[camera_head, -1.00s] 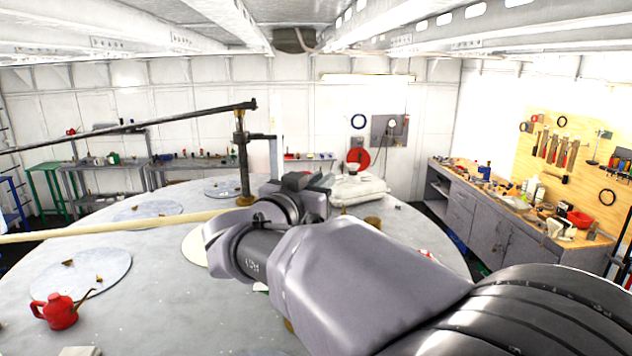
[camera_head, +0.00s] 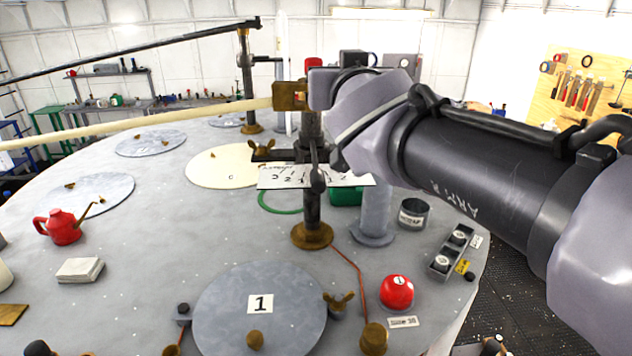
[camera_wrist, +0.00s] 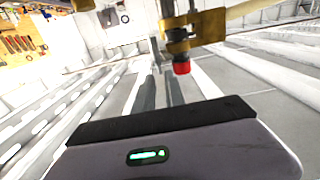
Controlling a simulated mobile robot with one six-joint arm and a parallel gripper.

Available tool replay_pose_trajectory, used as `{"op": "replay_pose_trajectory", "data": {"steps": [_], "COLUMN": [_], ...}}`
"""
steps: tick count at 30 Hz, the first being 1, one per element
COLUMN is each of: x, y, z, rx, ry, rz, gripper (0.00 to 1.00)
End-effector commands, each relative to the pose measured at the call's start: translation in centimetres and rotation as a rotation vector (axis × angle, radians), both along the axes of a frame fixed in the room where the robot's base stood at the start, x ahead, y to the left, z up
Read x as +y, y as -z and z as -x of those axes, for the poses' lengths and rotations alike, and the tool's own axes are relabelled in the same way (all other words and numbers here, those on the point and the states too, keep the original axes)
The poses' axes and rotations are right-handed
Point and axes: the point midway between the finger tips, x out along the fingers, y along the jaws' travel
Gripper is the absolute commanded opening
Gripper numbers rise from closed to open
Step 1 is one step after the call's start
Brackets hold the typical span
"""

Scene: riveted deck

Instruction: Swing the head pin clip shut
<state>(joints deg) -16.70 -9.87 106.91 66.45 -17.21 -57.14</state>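A brass head fitting (camera_head: 290,96) sits at the end of the pale pole (camera_head: 150,119), at the top of a dark post with a brass foot (camera_head: 312,236). In the wrist view the brass bracket (camera_wrist: 196,29) stands close ahead, with a red-tipped pin end (camera_wrist: 181,67) hanging under it. I cannot make out which piece is the clip. My gripper (camera_head: 322,88) is right beside the fitting; the head view does not show if they touch. In the wrist view two narrow dark strips run ahead of my gripper body; their fingertips are unclear. I see nothing held.
A second post (camera_head: 246,80) carries a dark bar behind. A red oil can (camera_head: 62,227) stands at left.

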Motion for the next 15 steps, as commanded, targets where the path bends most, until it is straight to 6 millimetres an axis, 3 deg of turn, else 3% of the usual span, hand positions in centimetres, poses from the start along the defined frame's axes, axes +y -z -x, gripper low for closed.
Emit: {"op": "replay_pose_trajectory", "data": {"steps": [12,15], "x": [-0.6,0.7], "y": [-0.8,0.3], "z": [11.9,12.9], "rx": [-0.003,0.024], "ry": [-0.003,-0.081], "rz": [-0.004,-0.046], "gripper": [0.15,0.15]}}
